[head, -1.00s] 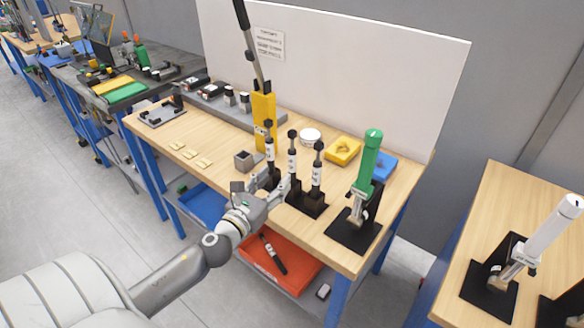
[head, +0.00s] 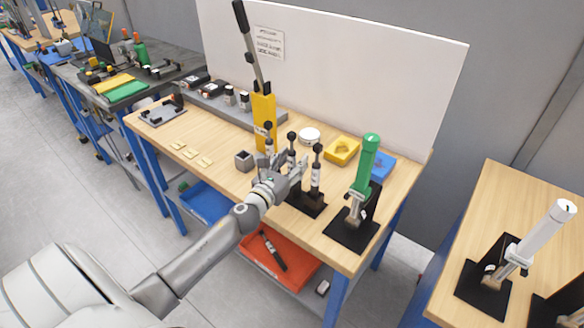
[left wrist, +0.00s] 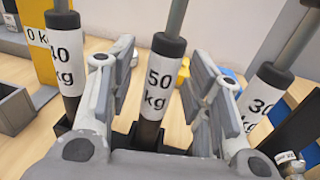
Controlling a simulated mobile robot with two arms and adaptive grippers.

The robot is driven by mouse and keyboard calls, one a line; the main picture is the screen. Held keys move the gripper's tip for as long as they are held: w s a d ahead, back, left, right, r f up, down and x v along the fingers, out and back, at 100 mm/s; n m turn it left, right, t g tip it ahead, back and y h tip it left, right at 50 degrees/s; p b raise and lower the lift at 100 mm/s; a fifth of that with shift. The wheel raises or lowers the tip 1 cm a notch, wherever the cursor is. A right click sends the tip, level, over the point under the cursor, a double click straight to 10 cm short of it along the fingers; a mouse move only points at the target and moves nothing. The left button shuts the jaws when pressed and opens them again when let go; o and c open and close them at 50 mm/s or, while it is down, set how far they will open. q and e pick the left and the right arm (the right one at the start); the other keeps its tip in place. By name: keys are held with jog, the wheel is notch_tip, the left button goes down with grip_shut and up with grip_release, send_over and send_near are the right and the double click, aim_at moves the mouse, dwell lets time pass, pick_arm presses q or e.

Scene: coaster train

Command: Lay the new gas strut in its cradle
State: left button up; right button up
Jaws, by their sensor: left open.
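Three black gas struts stand upright in a dark rack (head: 310,204) on the workbench. In the left wrist view their labels read 40 kg (left wrist: 66,60), 50 kg (left wrist: 160,80) and 30 kg (left wrist: 262,98). My left gripper (head: 296,168) is open at the rack. In the left wrist view its fingers stand on either side of the 50 kg strut, with gaps visible between fingers and strut. The gripper hides part of the struts in the head view. A grey fixture (head: 162,110) lies at the bench's far left; I cannot tell whether it is the cradle. My right gripper is not in view.
A yellow stand with a long lever (head: 263,118) rises behind the rack. A green cylinder on a stand (head: 366,165) is close on the right. A small grey open box (head: 244,161) is on the left. A red bin (head: 258,262) below holds a dark strut.

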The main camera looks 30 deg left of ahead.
pick_arm(q)
grip_shut()
dwell(0.3)
jog(key=shift+r, duration=0.15)
